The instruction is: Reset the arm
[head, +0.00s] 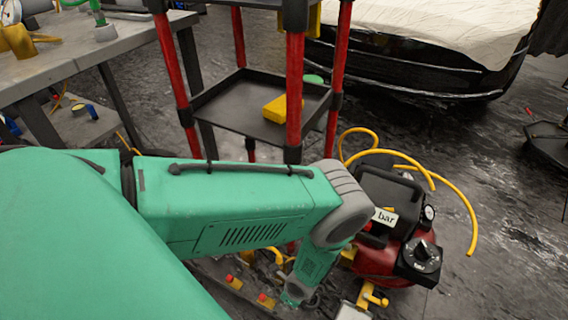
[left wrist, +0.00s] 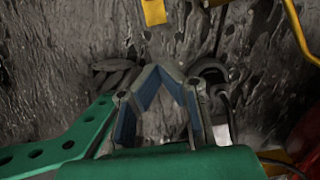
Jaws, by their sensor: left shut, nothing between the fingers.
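My left arm (head: 240,205), green with a grey joint (head: 345,195), reaches in from the left in the head view and bends downward near the bottom middle. Its gripper is not clearly visible there. In the left wrist view my left gripper (left wrist: 170,70) has its two fingers with blue pads meeting at the tips, shut and empty. It is above a dark, wet-looking floor (left wrist: 70,40). My right gripper is in neither view.
A red and black compressor (head: 385,262) with a yellow hose (head: 465,195) stands right of my arm. A shelf cart with red posts (head: 295,90) holds a yellow block (head: 283,108). A grey workbench (head: 85,45) is at upper left, a covered car (head: 420,60) at upper right.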

